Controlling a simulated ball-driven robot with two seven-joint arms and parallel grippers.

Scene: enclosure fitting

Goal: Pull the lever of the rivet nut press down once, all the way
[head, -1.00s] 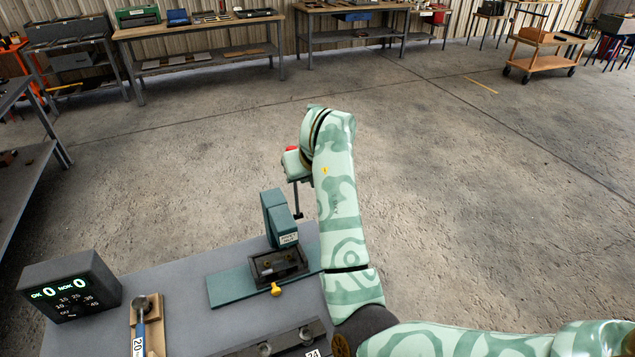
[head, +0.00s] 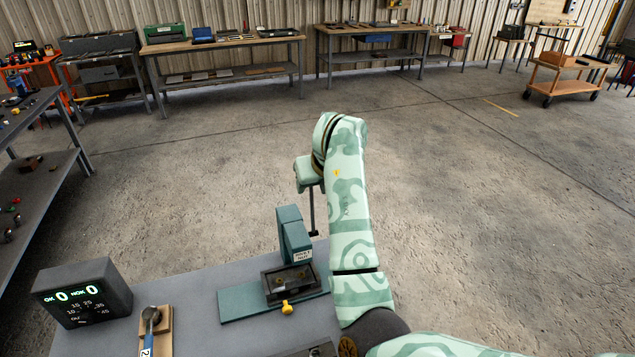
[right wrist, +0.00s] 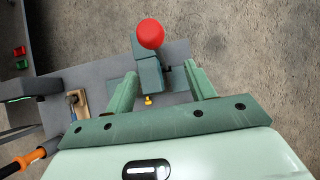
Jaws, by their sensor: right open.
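The rivet nut press (head: 293,236) is a teal upright block on a green base plate (head: 240,302), at the right end of the grey table. A dark fixture with a yellow knob (head: 287,307) sits at its front. The thin lever rod (head: 312,212) stands about upright beside the press; its top is hidden by my right gripper (head: 308,176). In the right wrist view the lever's red ball knob (right wrist: 151,34) shows just beyond the two open fingers (right wrist: 162,72), nearer the left one. Nothing is gripped; I cannot tell whether they touch. My left gripper is not in view.
A counter box (head: 82,292) showing OK 0 and NOK 0 stands on the table's left, with a tool on a wooden block (head: 155,325) beside it. A grey shelf (head: 40,165) stands at the left. The floor behind the press is clear.

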